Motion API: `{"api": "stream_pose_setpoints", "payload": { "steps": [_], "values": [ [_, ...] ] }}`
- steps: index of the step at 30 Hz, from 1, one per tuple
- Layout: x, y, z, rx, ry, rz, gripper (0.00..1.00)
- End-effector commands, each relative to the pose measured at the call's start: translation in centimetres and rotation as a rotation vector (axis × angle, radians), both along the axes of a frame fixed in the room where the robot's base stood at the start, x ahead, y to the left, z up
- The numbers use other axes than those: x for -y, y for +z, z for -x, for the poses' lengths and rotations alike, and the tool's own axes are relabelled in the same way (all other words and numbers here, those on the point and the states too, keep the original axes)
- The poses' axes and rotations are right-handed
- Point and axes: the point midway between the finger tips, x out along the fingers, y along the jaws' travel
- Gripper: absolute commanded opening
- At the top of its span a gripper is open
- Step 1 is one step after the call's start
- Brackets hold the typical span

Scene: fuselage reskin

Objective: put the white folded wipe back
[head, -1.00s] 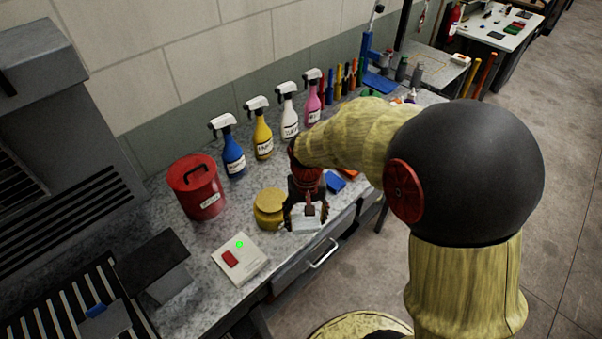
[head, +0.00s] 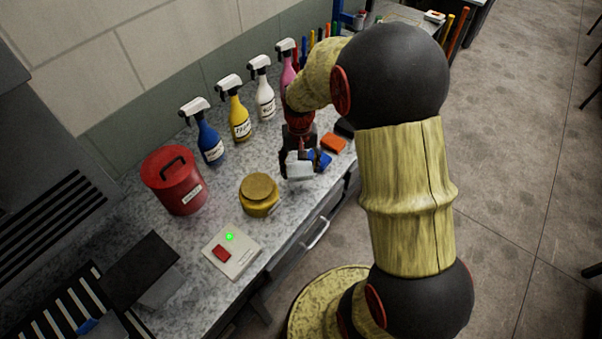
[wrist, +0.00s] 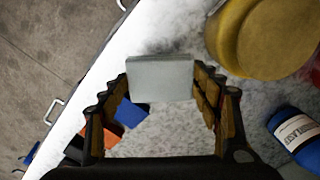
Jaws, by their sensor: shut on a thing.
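The white folded wipe (head: 299,170) is a small pale block held between the fingers of my gripper (head: 298,165). In the wrist view the wipe (wrist: 160,78) sits between the two finger pads of my gripper (wrist: 162,90), near their tips. It looks held above the grey speckled counter (head: 222,200); the exact height is hard to tell. A blue folded piece (head: 320,159) and an orange one (head: 334,143) lie on the counter just beyond the gripper, to its right. They also show in the wrist view, the blue (wrist: 130,113) and the orange (wrist: 98,137).
A yellow lidded jar (head: 259,196) stands left of the gripper. A red canister (head: 175,180), several spray bottles (head: 240,122) and a white switch box (head: 232,252) stand on the counter. A drawer handle (head: 318,233) is below the front edge. Bare counter lies between jar and bottles.

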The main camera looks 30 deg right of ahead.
Motion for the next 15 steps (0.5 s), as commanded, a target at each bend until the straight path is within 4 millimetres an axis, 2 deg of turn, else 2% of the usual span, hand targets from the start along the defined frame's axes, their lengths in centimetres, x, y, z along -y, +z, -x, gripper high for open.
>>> {"api": "stream_pose_setpoints", "payload": {
  "steps": [3,10,15],
  "values": [
    [0.7,-1.3,-0.8,0.000,-0.001,0.000,0.39],
    [1.3,-2.4,-1.5,0.000,0.000,0.000,0.39],
    [1.4,-4.9,-1.6,-0.002,0.001,-0.001,0.39]
  ]
}}
